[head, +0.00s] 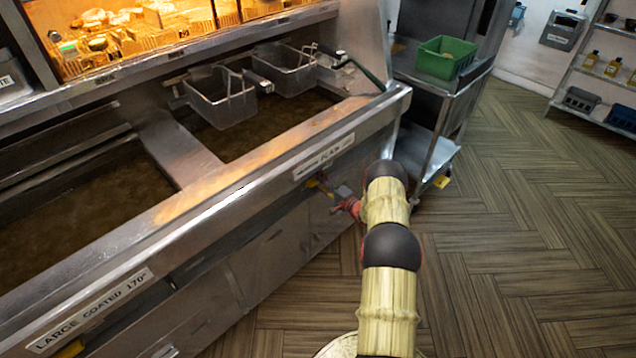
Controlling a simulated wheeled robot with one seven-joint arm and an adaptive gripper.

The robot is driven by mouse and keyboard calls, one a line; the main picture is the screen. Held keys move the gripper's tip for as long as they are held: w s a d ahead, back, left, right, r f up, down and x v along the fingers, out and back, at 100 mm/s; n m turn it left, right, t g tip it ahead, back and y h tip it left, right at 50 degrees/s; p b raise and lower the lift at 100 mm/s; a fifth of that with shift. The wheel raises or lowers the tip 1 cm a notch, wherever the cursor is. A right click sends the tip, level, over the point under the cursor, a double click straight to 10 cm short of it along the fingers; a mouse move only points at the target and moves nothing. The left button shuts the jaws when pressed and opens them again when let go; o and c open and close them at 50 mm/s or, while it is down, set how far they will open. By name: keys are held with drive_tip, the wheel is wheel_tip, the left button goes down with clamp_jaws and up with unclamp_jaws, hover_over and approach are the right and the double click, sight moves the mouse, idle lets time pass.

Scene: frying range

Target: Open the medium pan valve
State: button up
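The medium pan (262,125) is a fryer vat of brown oil, with a white label (323,157) on its front edge that seems to read "medium plain". The gripper is small and partly hidden by my arm. I cannot tell whether it touches the handle or whether its fingers are open or shut.
Two wire baskets (222,97) hang over the medium pan. A steel cart (425,85) with a green bin (445,57) stands right of the fryer. The floor at right is clear.

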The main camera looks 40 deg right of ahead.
drive_tip(key=shift+w, duration=0.15)
drive_tip(key=shift+c, duration=0.9)
clamp_jaws()
